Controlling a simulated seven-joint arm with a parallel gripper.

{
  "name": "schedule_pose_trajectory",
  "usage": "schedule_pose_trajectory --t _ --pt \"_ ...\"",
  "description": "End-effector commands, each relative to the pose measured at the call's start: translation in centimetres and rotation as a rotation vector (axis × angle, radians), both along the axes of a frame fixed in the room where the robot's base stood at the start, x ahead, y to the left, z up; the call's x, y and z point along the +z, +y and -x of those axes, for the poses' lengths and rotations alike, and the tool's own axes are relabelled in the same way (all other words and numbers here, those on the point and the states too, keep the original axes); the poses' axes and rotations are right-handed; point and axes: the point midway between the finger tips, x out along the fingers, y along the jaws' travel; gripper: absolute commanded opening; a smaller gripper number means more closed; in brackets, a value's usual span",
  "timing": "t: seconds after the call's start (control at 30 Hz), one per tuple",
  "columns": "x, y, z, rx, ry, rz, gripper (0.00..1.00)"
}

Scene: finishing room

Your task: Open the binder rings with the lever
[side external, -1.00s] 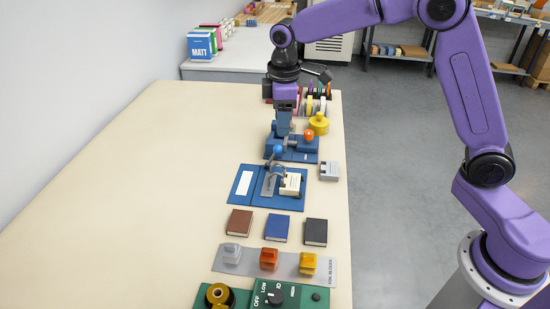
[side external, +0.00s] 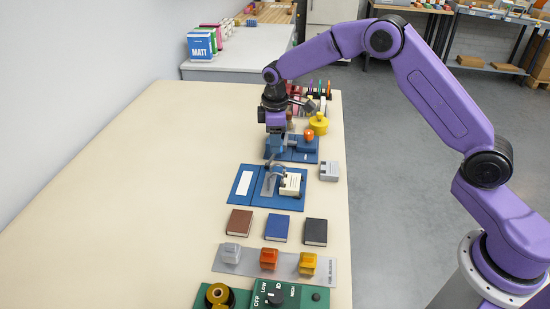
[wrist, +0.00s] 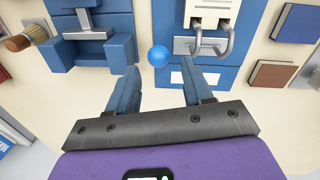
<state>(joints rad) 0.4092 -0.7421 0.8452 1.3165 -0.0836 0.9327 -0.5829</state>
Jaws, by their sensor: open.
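The blue binder (side external: 238,187) lies open flat on the table, with metal rings and a cream paper block (side external: 291,184). In the wrist view, two metal rings (wrist: 226,43) arch from a grey plate into the paper; I cannot tell whether they are parted. The lever's round blue knob (wrist: 158,56) shows just beyond my fingertips, roughly centred between them. In the side view my gripper hides the knob. My gripper (side external: 274,153) points down at the binder's far edge. It also shows in the wrist view (wrist: 160,68), open and empty.
A blue fixture (side external: 306,147) with an orange knob stands just behind the binder, close to my gripper. A grey block (side external: 329,171) lies right of it. Three small books (side external: 277,229) and a grey strip of blocks (side external: 338,272) lie in front. The table's left side is clear.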

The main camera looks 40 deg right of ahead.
Motion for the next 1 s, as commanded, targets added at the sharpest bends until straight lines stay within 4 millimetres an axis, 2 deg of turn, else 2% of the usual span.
schedule_pose_trajectory --t 0.03,0.2,0.4,0.6,0.87,0.97,1.0 --pt "-1.1 -0.1 0.0 -0.001 0.004 0.002 0.51" --pt "-4.2 -0.3 -0.2 0.000 0.003 0.001 0.51" --pt "-6.7 -0.3 -0.4 0.000 0.002 0.001 0.51" --pt "-7.8 -0.4 -0.5 -0.001 0.000 0.000 0.51" --pt "-7.8 -0.4 -0.5 -0.001 -0.001 0.001 0.51" --pt "-7.8 -0.4 -0.5 -0.001 0.000 0.000 0.21" --pt "-7.8 -0.4 -0.5 -0.001 0.000 0.000 0.08"
